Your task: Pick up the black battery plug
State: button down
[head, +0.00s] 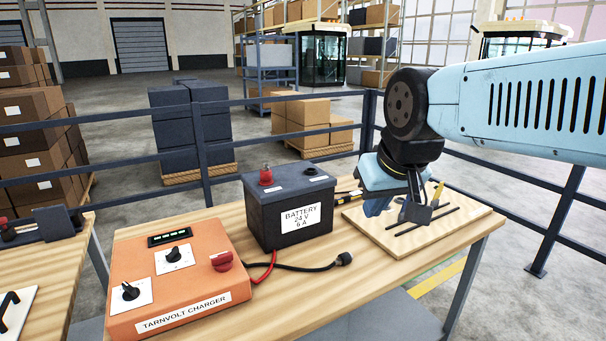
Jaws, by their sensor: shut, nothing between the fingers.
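The black battery plug (344,258) lies on the wooden table at the end of a black cable, to the right of the charger and in front of the battery. The cable runs from the orange charger (180,285), labelled TARNVOLT CHARGER. The dark battery (290,208), labelled 24 V, stands behind the plug. A red plug or cap (265,176) sits on its top left. My gripper (402,210) is over the wooden board, to the right of and behind the plug and apart from it. It is shut and holds nothing; its fingertips are partly unclear against the board.
A slotted wooden board (455,225) with a yellow-tipped item (438,193) lies at the table's right end. A red cable (265,268) runs beside the black one. Dark railings (205,150) stand behind the table (375,290). Bare tabletop surrounds the plug in front.

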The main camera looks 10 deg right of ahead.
aim_at(343, 259)
jog(key=z, duration=0.5)
jog(key=k, duration=1.25)
jog(key=z, duration=0.8)
jog(key=i, duration=1.65)
jog(key=u, duration=0.75)
